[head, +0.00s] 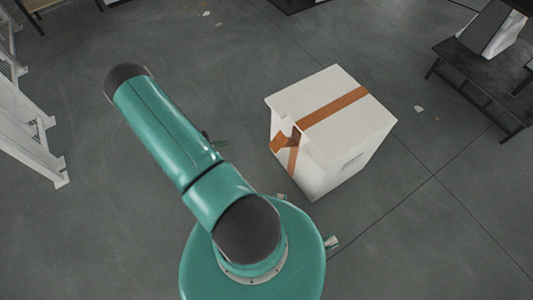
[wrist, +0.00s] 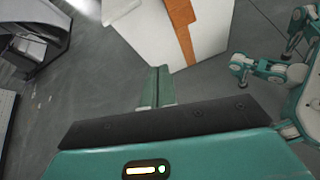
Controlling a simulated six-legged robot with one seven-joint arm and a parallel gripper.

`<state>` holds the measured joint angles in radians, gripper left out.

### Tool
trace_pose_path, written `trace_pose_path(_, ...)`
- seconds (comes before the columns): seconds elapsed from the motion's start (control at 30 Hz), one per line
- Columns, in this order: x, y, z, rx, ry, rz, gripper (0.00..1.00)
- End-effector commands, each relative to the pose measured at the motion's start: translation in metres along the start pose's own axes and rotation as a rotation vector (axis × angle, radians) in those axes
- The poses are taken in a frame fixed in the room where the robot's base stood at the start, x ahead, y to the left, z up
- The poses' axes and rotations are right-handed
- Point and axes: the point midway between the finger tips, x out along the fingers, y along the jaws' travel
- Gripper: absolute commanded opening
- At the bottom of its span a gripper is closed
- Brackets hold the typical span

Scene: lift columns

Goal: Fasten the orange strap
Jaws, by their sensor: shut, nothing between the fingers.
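A white box (head: 350,132) stands on the grey floor in the head view, right of my arm. An orange strap (head: 334,107) runs across its top and down its near left side. A bent flap of the strap sticks out at the top edge of that side. In the wrist view the white box (wrist: 150,35) is at the top, with a piece of the orange strap (wrist: 181,20) on it. My gripper (wrist: 159,72) is shut and empty, its fingertips pointing toward the box. I cannot tell the exact gap. In the head view my gripper is mostly hidden behind my arm.
A dark bench (head: 485,75) with a pale object (head: 492,30) on it stands at the upper right. A white metal frame (head: 30,120) is at the left edge. Small scraps lie on the floor. The floor around the box is mostly clear.

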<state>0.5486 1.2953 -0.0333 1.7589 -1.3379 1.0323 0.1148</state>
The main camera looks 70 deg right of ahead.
Motion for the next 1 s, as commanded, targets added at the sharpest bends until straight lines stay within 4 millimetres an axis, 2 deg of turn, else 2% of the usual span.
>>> trace_pose_path(0.03, 0.024, -0.017, -0.012, -0.044, -0.017, -0.004, 0.0)
trace_pose_path(0.2, 0.079, -0.061, -0.043, -0.161, -0.045, 0.008, 0.0)
trace_pose_path(0.37, 0.104, -0.085, -0.057, -0.218, -0.052, 0.016, 0.0)
trace_pose_path(0.63, 0.131, -0.089, -0.057, -0.227, -0.053, 0.015, 0.0)
trace_pose_path(1.0, 0.203, -0.088, -0.054, -0.226, -0.052, 0.013, 0.0)
